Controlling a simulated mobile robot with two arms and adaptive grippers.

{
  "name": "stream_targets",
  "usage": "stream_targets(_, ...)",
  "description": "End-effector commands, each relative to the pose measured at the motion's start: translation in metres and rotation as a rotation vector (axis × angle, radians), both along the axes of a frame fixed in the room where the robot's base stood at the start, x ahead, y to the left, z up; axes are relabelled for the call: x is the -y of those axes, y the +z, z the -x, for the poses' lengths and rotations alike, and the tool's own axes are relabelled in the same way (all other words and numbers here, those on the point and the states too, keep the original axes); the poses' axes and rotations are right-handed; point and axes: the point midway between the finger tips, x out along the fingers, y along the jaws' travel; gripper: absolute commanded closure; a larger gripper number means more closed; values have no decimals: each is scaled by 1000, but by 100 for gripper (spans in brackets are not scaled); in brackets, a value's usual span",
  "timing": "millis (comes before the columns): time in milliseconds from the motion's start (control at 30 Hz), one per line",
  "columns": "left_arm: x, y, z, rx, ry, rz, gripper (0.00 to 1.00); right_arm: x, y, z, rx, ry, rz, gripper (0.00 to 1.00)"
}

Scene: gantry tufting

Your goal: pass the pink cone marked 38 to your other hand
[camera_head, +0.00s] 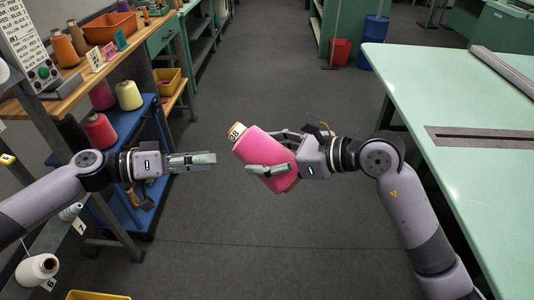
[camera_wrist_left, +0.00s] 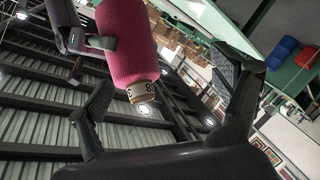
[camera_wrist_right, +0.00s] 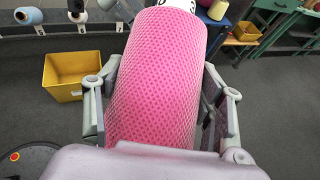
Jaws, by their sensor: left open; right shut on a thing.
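The pink cone marked 38 (camera_head: 262,152) is held tilted in the air over the aisle, its tan tip with the number toward the upper left. My right gripper (camera_head: 268,165) is shut on the cone; the right wrist view shows a finger on each side of the pink cone (camera_wrist_right: 155,75). My left gripper (camera_head: 213,160) is open and empty, to the left of the cone with a gap between them. In the left wrist view, the cone (camera_wrist_left: 128,42) shows beyond the open left fingers (camera_wrist_left: 165,95), number end toward them.
A wooden bench (camera_head: 90,70) with cones and an orange bin (camera_head: 110,27) stands at upper left. A blue cart (camera_head: 140,130) holds a red cone (camera_head: 99,131) and a yellow cone (camera_head: 129,95). A green table (camera_head: 480,130) is at right. The floor between is clear.

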Motion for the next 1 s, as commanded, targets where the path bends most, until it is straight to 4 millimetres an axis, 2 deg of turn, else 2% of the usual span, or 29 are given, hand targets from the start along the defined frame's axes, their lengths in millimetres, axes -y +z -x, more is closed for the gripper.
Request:
stream_targets(233,-27,-113,-54,-8,191,-177,14,0,1,0,2,0,-1,72)
stream_targets(333,-43,-165,-67,-21,272,-261,14,0,1,0,2,0,-1,72)
stream_targets(467,-65,-233,-72,-51,366,-368,14,0,1,0,2,0,-1,72)
stream_targets(600,-88,-306,-61,-96,450,-485,14,0,1,0,2,0,-1,72)
stream_targets(767,-110,-386,-31,-155,516,-620,14,0,1,0,2,0,-1,72)
stream_targets(867,-121,-432,-3,-195,543,-702,14,0,1,0,2,0,-1,72)
stream_targets(1000,-132,-491,45,-253,557,-813,14,0,1,0,2,0,-1,72)
